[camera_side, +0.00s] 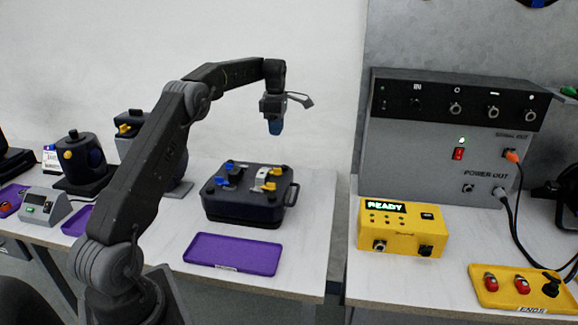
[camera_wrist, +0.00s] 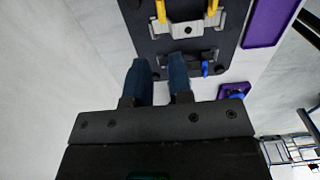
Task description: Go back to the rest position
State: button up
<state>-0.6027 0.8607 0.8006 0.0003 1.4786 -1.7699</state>
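My gripper (camera_side: 275,126) hangs from the raised arm, above and apart from the black case (camera_side: 245,212) on the white table. In the wrist view my gripper (camera_wrist: 160,66) shows two dark blue fingers with a clear gap between them and nothing held. The case has blue clips (camera_side: 224,172), yellow clips (camera_side: 271,181) and a silver bracket on top. In the wrist view the silver bracket (camera_wrist: 187,30) lies beyond the fingertips.
A purple tray (camera_side: 232,254) lies in front of the case. Black devices (camera_side: 82,160) and a small grey meter (camera_side: 46,206) stand at the left. At the right are a yellow READY box (camera_side: 402,228), a large grey power unit (camera_side: 440,145) and a yellow tray (camera_side: 521,292).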

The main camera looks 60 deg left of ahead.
jog(key=s+d+r+m+t, duration=0.1)
jog(key=s+d+r+m, duration=0.25)
jog(key=d, duration=0.35)
jog(key=s+d+r+m+t, duration=0.1)
jog(key=s+d+r+m, duration=0.2)
jog(key=d+r+m, duration=0.3)
jog(key=s+d+r+m+t, duration=0.1)
jog(key=s+d+r+m, duration=0.25)
jog(key=d, duration=0.55)
jog(key=s+d+f+m+t, duration=0.1)
jog(key=s+d+f+m, duration=0.2)
jog(key=s+d+m, duration=0.3)
jog(key=s+d+f+m+t, duration=0.1)
jog(key=s+d+f+m, duration=0.3)
jog(key=s, duration=1)
jog(key=d+m, duration=0.2)
jog(key=m, duration=0.2)
jog(key=shift+s+t, duration=0.15)
jog(key=shift+t, duration=0.15)
